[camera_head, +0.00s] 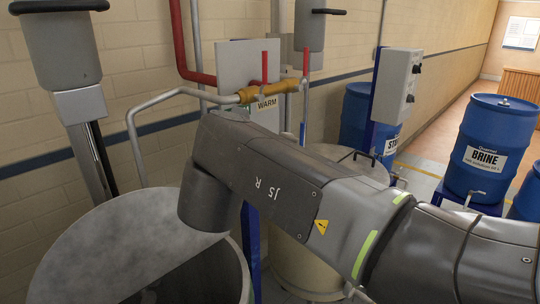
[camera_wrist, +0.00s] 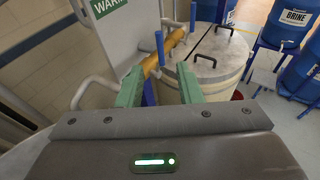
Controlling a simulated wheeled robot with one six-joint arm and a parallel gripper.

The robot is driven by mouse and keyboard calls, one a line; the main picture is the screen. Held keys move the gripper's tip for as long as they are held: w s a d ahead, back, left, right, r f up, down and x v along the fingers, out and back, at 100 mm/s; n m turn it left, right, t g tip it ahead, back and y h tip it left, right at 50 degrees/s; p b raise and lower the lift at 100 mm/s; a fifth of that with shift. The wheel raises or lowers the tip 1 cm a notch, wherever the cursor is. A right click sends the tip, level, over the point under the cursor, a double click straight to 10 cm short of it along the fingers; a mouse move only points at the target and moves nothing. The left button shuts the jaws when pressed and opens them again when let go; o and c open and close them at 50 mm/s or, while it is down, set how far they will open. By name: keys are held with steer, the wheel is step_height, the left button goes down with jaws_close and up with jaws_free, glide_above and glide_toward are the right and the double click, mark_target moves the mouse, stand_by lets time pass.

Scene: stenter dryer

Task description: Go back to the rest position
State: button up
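My gripper (camera_wrist: 159,70) shows in the wrist view with two green fingers spread apart. I see nothing clamped between them; the orange-yellow valve body (camera_wrist: 160,60) and a blue lever (camera_wrist: 160,47) appear beyond the gap. In the head view my arm reaches in from the right across the middle, and my gripper is hidden behind it.
An open steel tub (camera_head: 110,240) stands at the lower left. A lidded pale drum (camera_head: 345,170) is behind my arm. A control box (camera_head: 397,85), a blue drum (camera_head: 357,115) and a BRINE drum (camera_head: 487,150) stand to the right. A curved pipe (camera_head: 150,103) runs left of the valve.

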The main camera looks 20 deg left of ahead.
stand_by(0.4)
steer(key=p+x, duration=0.2)
steer(key=x, duration=1.2)
steer(key=shift+s, duration=0.15)
steer(key=shift+w+f, duration=0.1)
steer(key=shift+w, duration=0.15)
steer(key=shift+s+a+f+b, duration=0.2)
steer(key=shift+f+b, duration=0.1)
steer(key=shift+b, duration=0.3)
steer(key=shift+s+a+r+n+t+b, duration=0.15)
steer(key=shift+s+n+t+b, duration=0.2)
steer(key=shift+s+t+b, duration=0.45)
steer(key=shift+s+a+r+n+t+b, duration=0.1)
steer(key=shift+s+n+t+b, duration=0.3)
steer(key=shift+b, duration=0.65)
steer(key=shift+w, duration=0.15)
stand_by(0.4)
